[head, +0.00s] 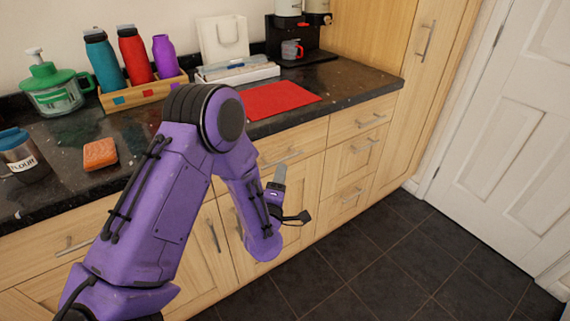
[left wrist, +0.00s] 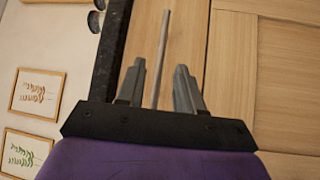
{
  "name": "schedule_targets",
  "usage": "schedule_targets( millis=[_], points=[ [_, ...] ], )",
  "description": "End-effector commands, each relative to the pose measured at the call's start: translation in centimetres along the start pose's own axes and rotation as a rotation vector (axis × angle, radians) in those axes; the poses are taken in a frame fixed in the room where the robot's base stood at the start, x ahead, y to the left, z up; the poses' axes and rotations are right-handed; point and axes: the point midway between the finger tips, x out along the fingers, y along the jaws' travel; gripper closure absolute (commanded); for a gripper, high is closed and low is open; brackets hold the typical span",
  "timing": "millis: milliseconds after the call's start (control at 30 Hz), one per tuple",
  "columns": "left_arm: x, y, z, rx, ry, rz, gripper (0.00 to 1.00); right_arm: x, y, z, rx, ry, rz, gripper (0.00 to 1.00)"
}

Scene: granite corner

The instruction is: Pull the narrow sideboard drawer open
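The wooden sideboard has several drawers with bar handles. The drawer (head: 309,138) below the red mat is shut, and its metal handle (head: 283,157) shows just above my left gripper (head: 280,178). My purple left arm hides part of this drawer's front. In the left wrist view, the handle bar (left wrist: 163,50) runs between the two grey fingers of my left gripper (left wrist: 159,70), with a gap on each side. The fingers are open. A narrower top drawer (head: 350,122) to the right is also shut. My right gripper is not in view.
The dark tiled floor (head: 400,255) in front is clear. A white door (head: 507,140) stands at right.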

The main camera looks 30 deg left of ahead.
Motion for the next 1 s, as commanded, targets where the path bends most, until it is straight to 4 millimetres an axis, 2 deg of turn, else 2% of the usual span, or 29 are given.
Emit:
schedule_targets(
  millis=[100, 300, 433, 667, 767, 800, 1000],
  points=[
    [2.9, 0.2, -0.2, 0.0, 0.005, 0.0, 0.64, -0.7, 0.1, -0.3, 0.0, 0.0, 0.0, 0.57],
    [6.3, 0.0, -0.1, 0.004, 0.002, -0.003, 0.64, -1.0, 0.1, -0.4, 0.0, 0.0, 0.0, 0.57],
    [7.2, -0.1, -0.1, 0.005, 0.002, -0.004, 0.64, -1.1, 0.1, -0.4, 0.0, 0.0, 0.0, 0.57],
    [7.3, -0.1, -0.1, 0.006, 0.001, -0.005, 0.64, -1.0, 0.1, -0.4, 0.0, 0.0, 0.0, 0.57],
    [7.3, -0.1, -0.1, 0.006, 0.001, -0.005, 0.93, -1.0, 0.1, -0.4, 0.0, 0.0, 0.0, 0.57],
    [7.3, -0.1, -0.1, 0.006, 0.001, -0.005, 1.0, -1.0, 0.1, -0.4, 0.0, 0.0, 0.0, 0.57],
    [7.3, -0.1, -0.1, 0.006, 0.001, -0.005, 1.0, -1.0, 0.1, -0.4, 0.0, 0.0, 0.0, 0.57]
  ],
)
